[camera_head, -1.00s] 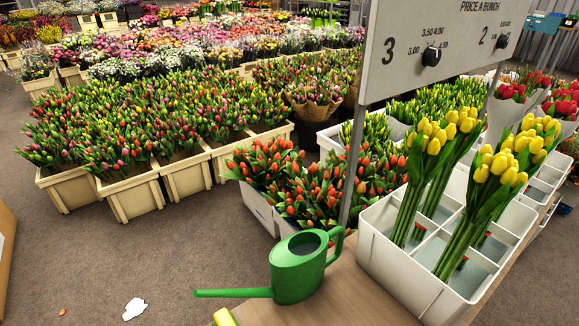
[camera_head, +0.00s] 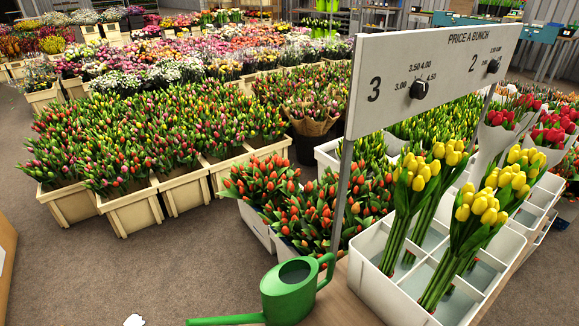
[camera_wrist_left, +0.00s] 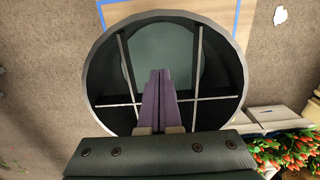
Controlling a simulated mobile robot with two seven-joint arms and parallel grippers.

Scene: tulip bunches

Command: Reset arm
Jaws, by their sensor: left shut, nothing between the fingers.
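My left gripper (camera_wrist_left: 160,76) shows in the left wrist view, its two purple fingers together with nothing between them. It is seen over a large round dark shape with light cross bars, which may be part of my own body. Neither gripper shows in the head view. In the head view, bunches of yellow tulips (camera_head: 487,203) stand in a white divided crate (camera_head: 384,291) at the right. A green watering can (camera_head: 290,294) stands left of the crate on the wooden table (camera_head: 347,304), near the bottom edge.
A price board (camera_head: 440,66) with black knobs stands on posts behind the crate. Orange-red tulips (camera_head: 310,212) fill bins beyond the table. Cream crates (camera_head: 131,211) of mixed tulips stand at the left. Grey floor (camera_head: 100,275) is open at lower left, with a white scrap (camera_head: 134,320).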

